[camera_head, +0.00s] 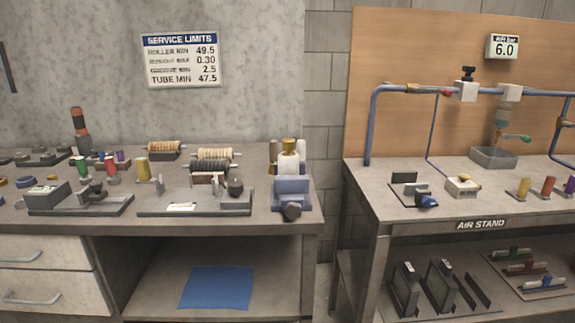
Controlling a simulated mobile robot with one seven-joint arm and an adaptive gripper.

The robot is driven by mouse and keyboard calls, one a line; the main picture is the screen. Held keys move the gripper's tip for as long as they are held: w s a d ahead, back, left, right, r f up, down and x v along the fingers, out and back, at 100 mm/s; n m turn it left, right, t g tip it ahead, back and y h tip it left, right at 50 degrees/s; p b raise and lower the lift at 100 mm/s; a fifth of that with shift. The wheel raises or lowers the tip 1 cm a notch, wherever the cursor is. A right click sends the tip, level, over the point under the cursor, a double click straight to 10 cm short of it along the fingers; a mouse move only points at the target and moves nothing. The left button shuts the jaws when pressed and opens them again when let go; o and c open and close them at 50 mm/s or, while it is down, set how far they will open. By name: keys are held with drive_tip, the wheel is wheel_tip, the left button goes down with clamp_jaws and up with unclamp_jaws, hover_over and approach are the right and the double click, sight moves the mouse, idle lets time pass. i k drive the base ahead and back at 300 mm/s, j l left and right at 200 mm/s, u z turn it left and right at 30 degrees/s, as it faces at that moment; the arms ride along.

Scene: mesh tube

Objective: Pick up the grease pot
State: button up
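I cannot tell for sure which thing is the grease pot. A white bottle-like container (288,163) with a gold-brown top stands upright at the right end of the left bench, behind a blue-grey block. Small dark round pieces also sit on the bench. My gripper is not in view.
The left bench (110,215) is crowded with rollers, fixtures and coloured cylinders. The blue-grey block (292,188) has a dark knob (291,211) in front. A gap separates it from the air stand (375,203) at right. A blue cloth (217,288) lies on the lower shelf.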

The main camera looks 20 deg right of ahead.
sight(289, 164)
drive_tip(key=i+j+z, duration=0.1)
drive_tip(key=j+z, duration=0.65)
drive_tip(key=j, duration=0.2)
drive_tip(key=j+z, duration=0.4)
drive_tip(key=i+j, duration=0.05)
drive_tip(key=j, duration=0.05)
